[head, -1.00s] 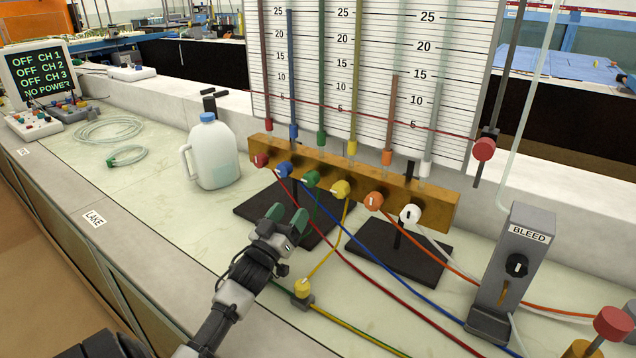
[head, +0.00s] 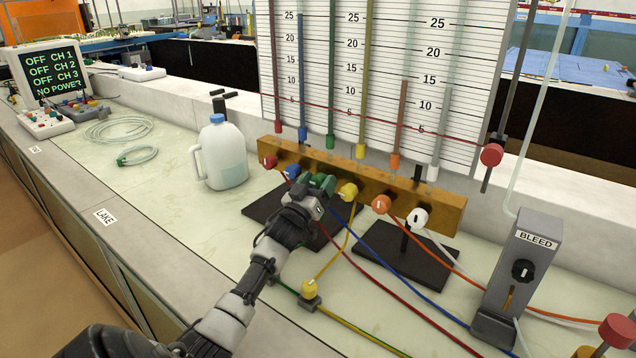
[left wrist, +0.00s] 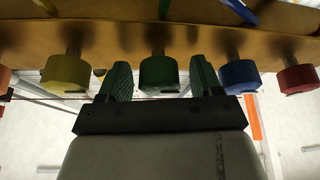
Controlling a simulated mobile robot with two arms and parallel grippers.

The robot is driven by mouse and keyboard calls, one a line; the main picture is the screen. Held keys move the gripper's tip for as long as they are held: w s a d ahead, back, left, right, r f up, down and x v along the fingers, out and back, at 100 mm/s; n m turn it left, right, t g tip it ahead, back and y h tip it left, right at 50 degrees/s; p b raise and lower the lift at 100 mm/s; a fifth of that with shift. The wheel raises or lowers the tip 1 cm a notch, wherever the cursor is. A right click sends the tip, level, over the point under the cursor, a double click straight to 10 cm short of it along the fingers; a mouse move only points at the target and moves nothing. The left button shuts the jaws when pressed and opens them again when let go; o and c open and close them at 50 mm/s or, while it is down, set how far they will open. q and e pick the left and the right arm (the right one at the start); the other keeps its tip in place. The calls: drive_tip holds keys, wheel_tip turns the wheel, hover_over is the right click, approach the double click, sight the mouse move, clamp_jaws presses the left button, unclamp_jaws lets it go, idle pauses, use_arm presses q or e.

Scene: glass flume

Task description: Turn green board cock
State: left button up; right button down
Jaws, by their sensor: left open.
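The green cock (left wrist: 159,74) is a round knob on the front of the brass manifold board (head: 440,210). In the left wrist view it sits between the two green-padded fingers of my left gripper (left wrist: 161,80). The fingers are open, one on each side of the knob, with a gap showing on both sides. In the head view my left gripper (head: 315,185) is at the board and largely hides the green cock. The green liquid tube (head: 331,80) rises above it. My right gripper is not in view.
The blue cock (left wrist: 240,75) and yellow cock (left wrist: 65,73) flank the fingers closely. A red cock (head: 267,161), an orange cock (head: 380,204) and a white cock (head: 418,217) share the board. A plastic jug (head: 221,160) stands left. A BLEED valve block (head: 512,280) stands right.

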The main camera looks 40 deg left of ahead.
use_arm(q)
drive_tip(key=c, duration=0.9)
drive_tip(key=shift+m, duration=0.5)
drive_tip(key=m+h, duration=0.3)
drive_tip(key=m, duration=0.2)
drive_tip(key=shift+b, duration=0.3)
drive_tip(key=m+h, duration=0.1)
drive_tip(key=m, duration=0.2)
drive_tip(key=m+h, duration=0.2)
drive_tip(key=m, duration=0.2)
drive_tip(key=m+g+h, duration=0.1)
drive_tip(key=m, duration=0.2)
drive_tip(key=m+g+h, duration=0.1)
drive_tip(key=m, duration=0.1)
drive_tip(key=shift+m+h+p, duration=0.3)
drive_tip(key=shift+m+h, duration=0.1)
drive_tip(key=shift+m+g+h+p, duration=0.4)
drive_tip(key=shift+m+g, duration=0.6)
drive_tip(key=shift+m, duration=1.4)
